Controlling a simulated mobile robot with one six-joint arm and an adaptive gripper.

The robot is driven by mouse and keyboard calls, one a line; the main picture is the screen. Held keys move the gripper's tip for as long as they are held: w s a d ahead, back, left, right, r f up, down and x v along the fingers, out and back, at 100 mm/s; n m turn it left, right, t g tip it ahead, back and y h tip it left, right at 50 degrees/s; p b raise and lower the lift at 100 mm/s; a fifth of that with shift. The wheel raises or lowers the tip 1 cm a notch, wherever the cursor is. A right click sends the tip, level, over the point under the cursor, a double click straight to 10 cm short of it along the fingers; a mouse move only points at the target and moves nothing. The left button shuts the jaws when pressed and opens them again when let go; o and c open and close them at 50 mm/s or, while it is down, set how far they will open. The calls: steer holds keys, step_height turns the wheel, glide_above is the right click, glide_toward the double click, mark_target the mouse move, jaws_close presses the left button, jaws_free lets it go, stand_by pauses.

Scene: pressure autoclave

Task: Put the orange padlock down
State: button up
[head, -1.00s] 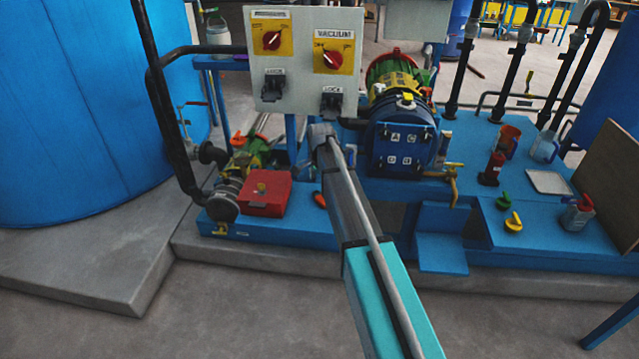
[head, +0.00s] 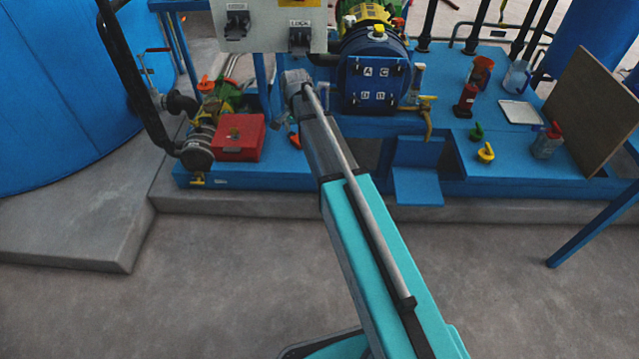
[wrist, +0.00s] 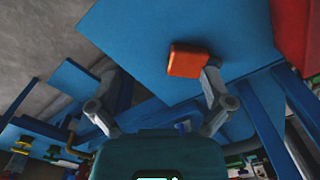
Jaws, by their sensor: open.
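The orange padlock (wrist: 188,60) shows as an orange block against the blue base deck (wrist: 150,35) in the wrist view. It is beside the tip of my right-hand finger; I cannot tell whether they touch. My gripper (wrist: 160,75) is open, with its fingers wide apart and blue deck visible between them. In the head view a small orange shape, likely the padlock (head: 294,140), shows just left of my arm, right of the red box (head: 239,137). My gripper is hidden behind my arm there. The padlock's shackle is not clear.
The control panel (head: 268,25) with lock switches hangs above the deck. A blue lettered vessel (head: 375,80) stands right of my arm. Green (head: 477,132) and yellow padlocks (head: 486,152) lie on the right deck. Dark pipes and a pump (head: 198,145) are at left. The floor in front is clear.

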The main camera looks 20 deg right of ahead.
steer(key=s+n, duration=1)
steer(key=s, duration=1.4)
steer(key=shift+s+d, duration=0.2)
steer(key=shift+d, duration=0.25)
steer(key=shift+r, duration=0.1)
step_height(320, 180, up, 20)
steer(key=p, duration=2)
steer(key=shift+r+p, duration=0.25)
steer(key=shift+p, duration=0.1)
steer(key=shift+w+f, duration=0.1)
steer(key=w+d+f+n+t+b, duration=0.1)
steer(key=w+f+n+b, duration=0.1)
steer(key=w+f+b, duration=0.3)
steer(key=w+d+f+n+t+y+b, duration=0.1)
steer(key=w+f+b, duration=0.4)
steer(key=w, duration=0.6)
steer(key=w+d+f+n+t+b, duration=0.1)
steer(key=w+f+n+b, duration=0.1)
steer(key=w+f+b, duration=0.3)
steer(key=w+b, duration=0.2)
steer(key=w, duration=0.2)
steer(key=shift+d+f+n+t+y, duration=0.3)
steer(key=shift+f+n+t+y, duration=0.05)
steer(key=shift+n+t+y, duration=0.05)
